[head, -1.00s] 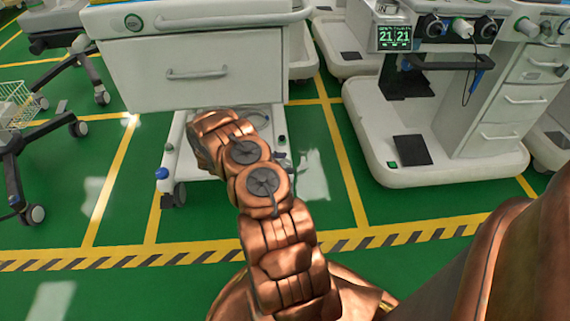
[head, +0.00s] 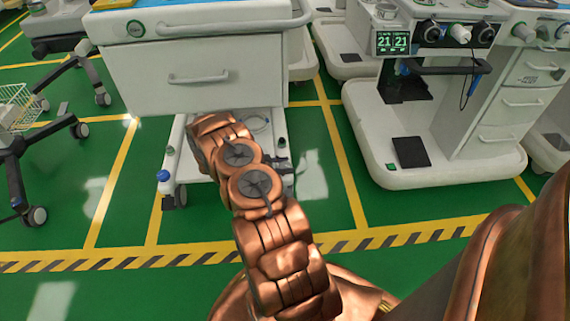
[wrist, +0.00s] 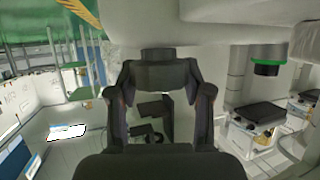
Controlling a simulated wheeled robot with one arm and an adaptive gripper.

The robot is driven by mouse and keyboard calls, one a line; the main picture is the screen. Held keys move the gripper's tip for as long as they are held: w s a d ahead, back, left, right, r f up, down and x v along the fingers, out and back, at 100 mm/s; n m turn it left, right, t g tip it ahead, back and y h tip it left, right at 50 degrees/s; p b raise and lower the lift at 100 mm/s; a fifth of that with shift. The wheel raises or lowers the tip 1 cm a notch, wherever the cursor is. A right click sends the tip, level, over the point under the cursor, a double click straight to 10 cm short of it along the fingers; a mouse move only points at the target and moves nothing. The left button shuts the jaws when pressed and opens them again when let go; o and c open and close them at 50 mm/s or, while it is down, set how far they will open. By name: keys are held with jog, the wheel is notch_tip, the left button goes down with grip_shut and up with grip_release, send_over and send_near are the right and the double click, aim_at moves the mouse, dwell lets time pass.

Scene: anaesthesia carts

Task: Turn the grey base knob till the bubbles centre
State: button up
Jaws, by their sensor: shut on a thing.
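The grey base knob (wrist: 160,74) is a dark, blocky shape in the wrist view, under a pale overhanging surface. My gripper (wrist: 161,86) is shut on it, with one dark finger on each side. In the head view my copper arm reaches down to the low base of the white cart (head: 195,70), and my arm hides the knob there. I cannot make out the bubbles in either view.
A blue-capped part (head: 163,175) stands at the cart base's left corner. A white anaesthesia machine (head: 450,170) with a display reading 21 and 21 stands to the right. Green floor lies between them. A black wheeled stand (head: 22,165) is at the left.

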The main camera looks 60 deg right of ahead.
jog(key=shift+w+r+n+t+p, duration=0.2)
jog(key=shift+n+t+p, duration=0.25)
jog(key=shift+p, duration=0.6)
jog(key=shift+f+h+p, duration=0.2)
jog(key=shift+h+p, duration=0.1)
jog(key=shift+p, duration=0.05)
jog(key=o, duration=1)
jog(key=shift+c, duration=0.2)
jog(key=shift+o, duration=1)
jog(key=shift+s, duration=0.15)
jog(key=v, duration=1.2)
jog(key=shift+s, duration=0.1)
